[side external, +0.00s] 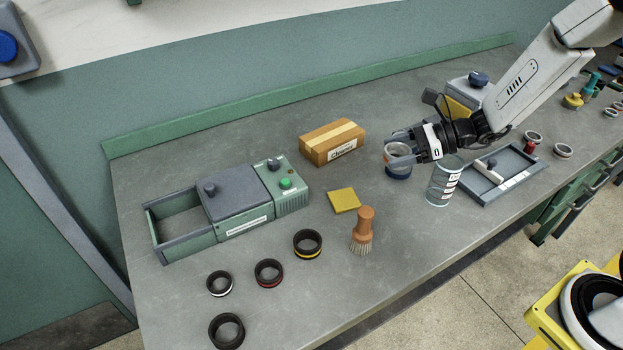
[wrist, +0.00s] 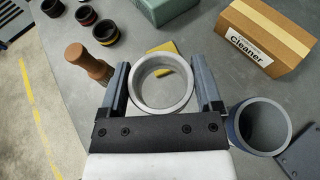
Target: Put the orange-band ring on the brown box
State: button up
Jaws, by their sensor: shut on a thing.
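My gripper (side external: 397,150) is shut on a pale grey metal ring (wrist: 162,82), with one finger on each side of it. In the side view an orange-tan tint shows on this ring (side external: 398,149), but its band is partly hidden by the fingers. The ring is held with its opening facing the wrist camera. The brown box (side external: 325,149), with a tan tape strip and a "Cleaner" label, stands on the bench to the left of my gripper. It also shows at the upper right of the wrist view (wrist: 270,22). Its top is bare.
A dark blue round holder (side external: 398,171) is just below my gripper. A clear cylinder (side external: 444,181) and a grey tray (side external: 510,184) stand to the right.

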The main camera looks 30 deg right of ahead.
jog(key=w+r+m+t+h, duration=0.3)
jog(key=w+r, duration=0.3)
jog(key=w, duration=0.3)
jog(key=shift+m, duration=0.5)
jog(key=shift+w+f, duration=0.1)
send_over(332, 134)
jog(key=shift+s+f, duration=0.2)
jog(key=shift+f, duration=4.4)
jog(key=shift+w+f, duration=0.15)
jog(key=shift+f, duration=0.05)
jog(key=shift+w+f+t, duration=0.1)
jog(key=shift+f+t, duration=0.2)
jog(key=shift+f, duration=1.35)
jog(key=shift+f, duration=0.1)
